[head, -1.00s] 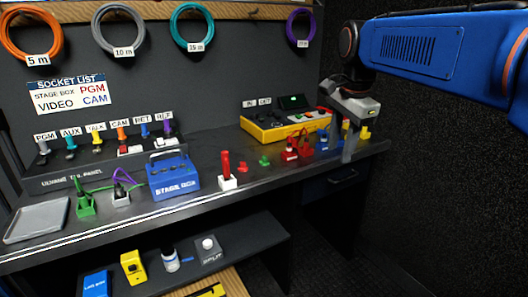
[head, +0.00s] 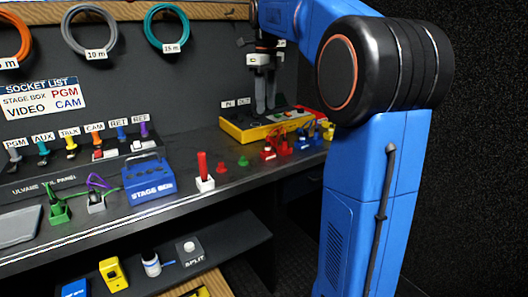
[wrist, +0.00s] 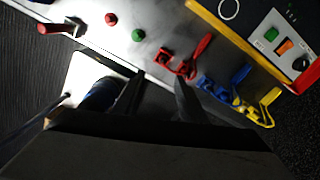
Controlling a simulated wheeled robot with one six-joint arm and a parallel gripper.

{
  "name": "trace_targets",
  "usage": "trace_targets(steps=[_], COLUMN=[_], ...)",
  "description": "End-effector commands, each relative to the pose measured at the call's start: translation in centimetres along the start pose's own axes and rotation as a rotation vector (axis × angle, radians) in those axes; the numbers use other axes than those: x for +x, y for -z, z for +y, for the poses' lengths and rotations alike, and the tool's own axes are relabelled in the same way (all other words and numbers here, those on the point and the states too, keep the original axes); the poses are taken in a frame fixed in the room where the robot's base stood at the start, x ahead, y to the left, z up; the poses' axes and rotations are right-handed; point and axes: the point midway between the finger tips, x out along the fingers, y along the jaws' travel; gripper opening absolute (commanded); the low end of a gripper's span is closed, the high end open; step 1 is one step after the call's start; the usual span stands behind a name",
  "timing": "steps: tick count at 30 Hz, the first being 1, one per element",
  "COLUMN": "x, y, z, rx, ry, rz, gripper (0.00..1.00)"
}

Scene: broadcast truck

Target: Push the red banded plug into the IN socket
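A red plug-like part (head: 268,152) with a loop stands on the bench in front of the yellow box; it also shows in the wrist view (wrist: 178,64). Bands on it are too small to make out. A taller red stick (head: 203,165) stands in a white block further left. The yellow box (head: 262,128) has IN and OUT labels (head: 236,103) behind it; its sockets are not clear. My gripper (head: 265,106) points down above the box in the head view. In the wrist view its two dark fingers (wrist: 160,86) stand apart with nothing visible between them.
Blue (head: 302,142) and yellow (head: 328,134) plugs stand right of the red one. Small red (head: 221,168) and green (head: 243,161) knobs lie left of it. The blue stage box (head: 148,178) is further left. My arm covers the bench's right end.

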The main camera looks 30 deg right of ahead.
Motion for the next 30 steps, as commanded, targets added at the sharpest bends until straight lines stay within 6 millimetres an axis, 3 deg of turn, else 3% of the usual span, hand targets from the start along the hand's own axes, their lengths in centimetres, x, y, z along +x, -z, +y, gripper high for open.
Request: trace_targets(steps=[12, 23, 30], x=[7.4, 10.2, 13.4], y=[0.1, 0.1, 0.2], z=[0.0, -0.1, -0.8], rx=[-0.002, -0.002, -0.002], ry=[-0.001, 0.000, -0.001], rz=[0.001, 0.000, 0.002], gripper=[0.38, 0.38, 0.38])
